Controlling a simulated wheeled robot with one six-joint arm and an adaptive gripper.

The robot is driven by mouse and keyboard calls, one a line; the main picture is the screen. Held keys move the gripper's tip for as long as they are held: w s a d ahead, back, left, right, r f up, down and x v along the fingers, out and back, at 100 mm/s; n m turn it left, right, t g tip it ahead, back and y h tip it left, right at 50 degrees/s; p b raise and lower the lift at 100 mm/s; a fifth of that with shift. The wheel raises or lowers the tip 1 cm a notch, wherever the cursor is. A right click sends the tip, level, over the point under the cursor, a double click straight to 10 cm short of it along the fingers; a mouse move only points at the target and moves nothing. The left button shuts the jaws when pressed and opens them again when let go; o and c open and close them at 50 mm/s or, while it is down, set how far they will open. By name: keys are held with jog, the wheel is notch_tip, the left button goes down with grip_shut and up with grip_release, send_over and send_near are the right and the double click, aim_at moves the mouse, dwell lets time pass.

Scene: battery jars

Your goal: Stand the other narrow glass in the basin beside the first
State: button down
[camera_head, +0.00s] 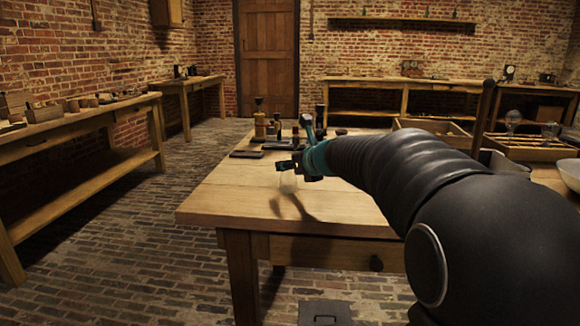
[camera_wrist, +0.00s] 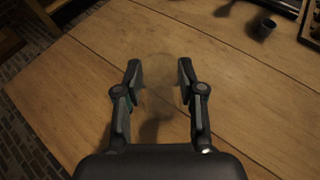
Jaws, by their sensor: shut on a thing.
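My gripper (camera_head: 288,167) is over the left part of the wooden table (camera_head: 225,200). In the wrist view its two fingers (camera_wrist: 158,72) stand on either side of a faint, clear glass (camera_wrist: 160,88), and they are shut on it. The glass also shows dimly under the fingers in the head view (camera_head: 288,185). It seems to be held above the tabletop, with the arm's shadow on the wood below. A pale bowl-like rim (camera_head: 570,172), perhaps the basin, is cut off at the right edge. I cannot make out the first glass.
Dark bottles and a brass-coloured piece (camera_head: 260,124) stand at the table's back left, near flat dark slabs. A wooden tray (camera_head: 535,150) with glass bulbs is at the back right. My arm hides much of the right side. The front left tabletop is clear.

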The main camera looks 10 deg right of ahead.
jog(key=shift+f, duration=0.1)
jog(key=c, duration=0.7)
grip_release()
jog(key=shift+s+d+r, duration=0.1)
jog(key=shift+s+r, duration=0.1)
jog(key=shift+r, duration=0.05)
jog(key=v, duration=1.1)
jog(key=shift+s, duration=0.35)
